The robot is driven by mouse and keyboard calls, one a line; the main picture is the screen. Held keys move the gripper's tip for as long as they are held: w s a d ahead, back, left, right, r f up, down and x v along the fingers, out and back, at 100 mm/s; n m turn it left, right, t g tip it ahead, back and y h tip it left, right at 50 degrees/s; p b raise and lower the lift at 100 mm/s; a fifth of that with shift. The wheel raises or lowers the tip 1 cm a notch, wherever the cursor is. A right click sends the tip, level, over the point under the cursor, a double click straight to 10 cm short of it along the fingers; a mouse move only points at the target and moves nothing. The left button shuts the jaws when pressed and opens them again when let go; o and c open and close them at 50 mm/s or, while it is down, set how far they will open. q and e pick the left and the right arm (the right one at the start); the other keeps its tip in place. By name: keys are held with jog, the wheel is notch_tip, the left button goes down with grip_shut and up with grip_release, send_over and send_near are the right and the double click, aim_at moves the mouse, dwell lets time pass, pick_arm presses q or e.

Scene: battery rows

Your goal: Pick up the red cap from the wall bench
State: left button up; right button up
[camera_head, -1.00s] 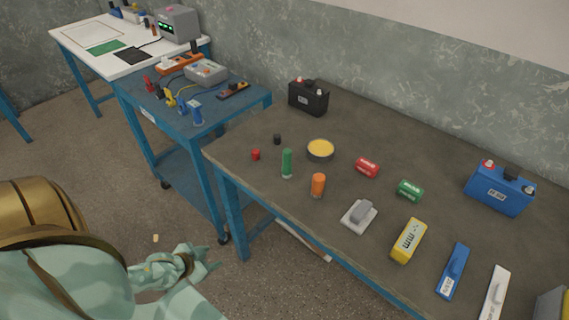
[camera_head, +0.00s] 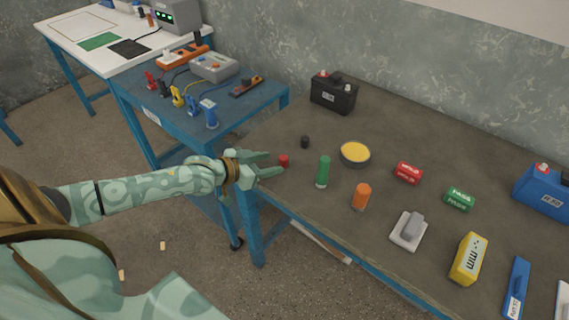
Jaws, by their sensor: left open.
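The small red cap (camera_head: 284,161) stands on the wall bench (camera_head: 300,193) near its left front edge. My left gripper (camera_head: 274,164) reaches in from the left over the bench edge. Its fingers are open and point right at the cap, which sits at or just beyond the fingertips. I cannot tell whether a finger touches it. My right gripper is not in view.
A black cap (camera_head: 305,142) stands behind the red one, and a green cylinder (camera_head: 323,172) to its right. An orange cylinder (camera_head: 361,197) and a yellow-filled tin (camera_head: 355,153) are further right. A blue cart (camera_head: 185,120) adjoins the bench at left.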

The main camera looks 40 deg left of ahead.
aim_at(283, 158)
pick_arm(q)
jog(key=x, duration=0.1)
jog(key=b+x, duration=0.1)
jog(key=x, duration=0.1)
jog(key=b+x, duration=0.1)
jog(key=x, duration=0.1)
jog(key=shift+w+d+r, duration=0.1)
jog(key=shift+d+r, duration=0.1)
jog(key=shift+r, duration=0.1)
jog(key=shift+w, duration=0.2)
jog(key=shift+s+r, duration=0.1)
jog(key=c, duration=1)
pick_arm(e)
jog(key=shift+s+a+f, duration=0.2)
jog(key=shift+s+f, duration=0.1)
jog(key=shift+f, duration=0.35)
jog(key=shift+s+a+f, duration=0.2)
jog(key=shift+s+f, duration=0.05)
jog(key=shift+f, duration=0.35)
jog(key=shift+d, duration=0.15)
pick_arm(q)
jog(key=shift+r, duration=0.1)
